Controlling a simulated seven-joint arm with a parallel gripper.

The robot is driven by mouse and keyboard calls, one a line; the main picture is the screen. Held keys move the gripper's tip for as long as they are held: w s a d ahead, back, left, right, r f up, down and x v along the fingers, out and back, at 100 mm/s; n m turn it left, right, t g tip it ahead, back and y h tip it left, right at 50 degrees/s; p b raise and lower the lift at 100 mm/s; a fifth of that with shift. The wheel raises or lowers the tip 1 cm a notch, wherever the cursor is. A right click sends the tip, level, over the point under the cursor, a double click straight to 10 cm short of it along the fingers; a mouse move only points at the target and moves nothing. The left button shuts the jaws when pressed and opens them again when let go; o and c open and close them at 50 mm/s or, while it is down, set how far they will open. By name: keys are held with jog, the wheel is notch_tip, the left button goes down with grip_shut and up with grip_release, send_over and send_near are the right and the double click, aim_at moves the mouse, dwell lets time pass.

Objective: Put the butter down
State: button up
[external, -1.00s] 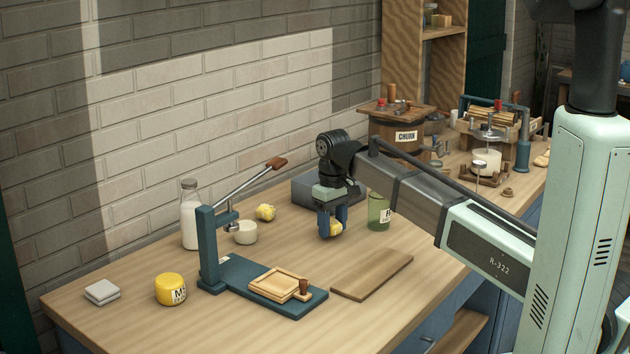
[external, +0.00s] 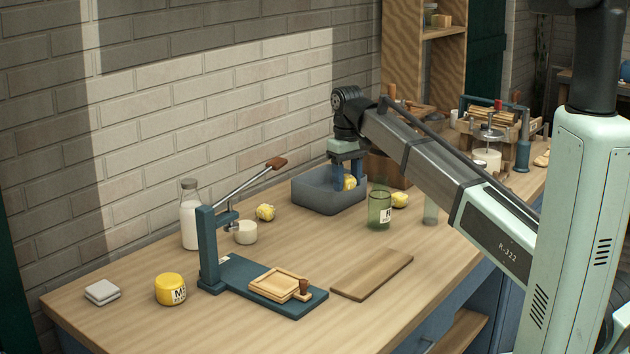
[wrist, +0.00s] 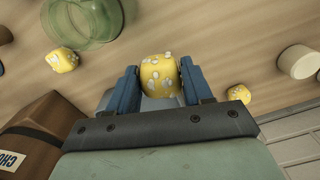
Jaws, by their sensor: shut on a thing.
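My gripper (external: 349,180) is shut on a yellow butter lump with pale flecks (external: 350,183). In the wrist view the same held butter (wrist: 161,75) sits between the two blue fingers (wrist: 160,85). In the external view the butter and fingertips are at the right part of a grey open bin (external: 325,202); I cannot tell whether they are above its floor or beside its wall. Two other butter lumps lie on the table: one (external: 265,212) left of the bin and one (external: 399,200) right of the green jar.
A blue press (external: 209,245), a milk bottle (external: 190,218) and a white cup (external: 245,232) stand to the left. A wooden board (external: 372,275) lies bare in front.

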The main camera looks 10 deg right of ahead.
jog(key=w+a+r+n, duration=0.1)
jog(key=w+a, duration=0.1)
jog(key=w, duration=1.3)
jog(key=shift+f+n, duration=0.55)
jog(key=shift+f, duration=1.9)
jog(key=shift+f+n, duration=0.55)
jog(key=shift+f, duration=1.85)
jog(key=o, duration=1)
jog(key=shift+f, duration=0.15)
jog(key=shift+o, duration=0.2)
notch_tip(320, 180, up, 12)
jog(key=shift+r, duration=0.2)
